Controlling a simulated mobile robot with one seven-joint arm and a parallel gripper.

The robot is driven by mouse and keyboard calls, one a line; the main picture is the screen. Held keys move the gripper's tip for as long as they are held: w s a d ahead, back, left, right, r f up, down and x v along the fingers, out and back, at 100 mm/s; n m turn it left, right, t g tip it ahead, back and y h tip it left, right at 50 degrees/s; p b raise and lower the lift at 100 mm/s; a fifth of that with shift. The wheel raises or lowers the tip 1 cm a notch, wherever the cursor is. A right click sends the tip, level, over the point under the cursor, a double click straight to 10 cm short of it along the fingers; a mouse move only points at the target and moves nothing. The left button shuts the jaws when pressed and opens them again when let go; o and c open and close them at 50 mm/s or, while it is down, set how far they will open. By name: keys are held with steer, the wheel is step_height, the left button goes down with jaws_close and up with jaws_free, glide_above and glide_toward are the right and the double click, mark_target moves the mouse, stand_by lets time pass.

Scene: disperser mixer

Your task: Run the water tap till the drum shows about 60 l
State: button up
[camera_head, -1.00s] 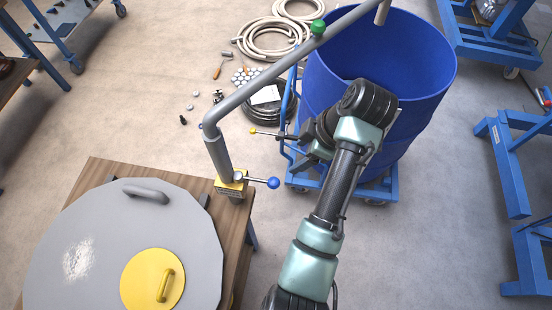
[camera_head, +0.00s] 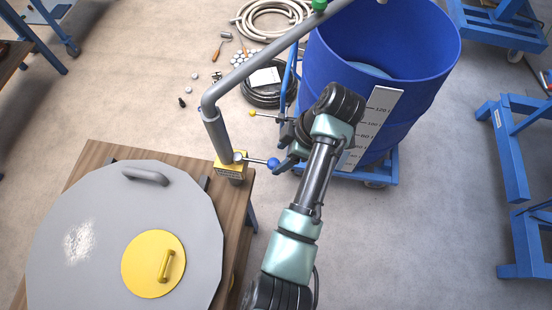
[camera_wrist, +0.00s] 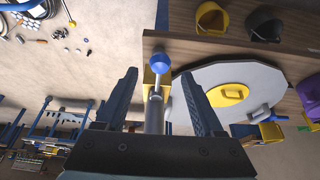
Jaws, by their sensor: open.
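The water tap is a grey standpipe (camera_head: 215,135) on a yellow block (camera_head: 230,165), with a lever ending in a blue knob (camera_head: 273,162). Its pipe arches over to the blue drum (camera_head: 335,70). My gripper (camera_head: 284,160) is open right beside the knob. In the wrist view the blue knob (camera_wrist: 159,62) stands between the open fingers (camera_wrist: 159,78), apparently untouched.
A wooden table (camera_head: 105,152) carries a large grey lid (camera_head: 80,200) with a yellow hatch (camera_head: 145,255). The drum stands on a blue trolley (camera_head: 388,172). Hoses (camera_head: 270,20) and small parts lie behind. Blue frames (camera_head: 510,150) stand right; floor (camera_head: 430,230) between is clear.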

mark_target(274, 162)
steer(key=shift+x, duration=1.85)
jaws_close()
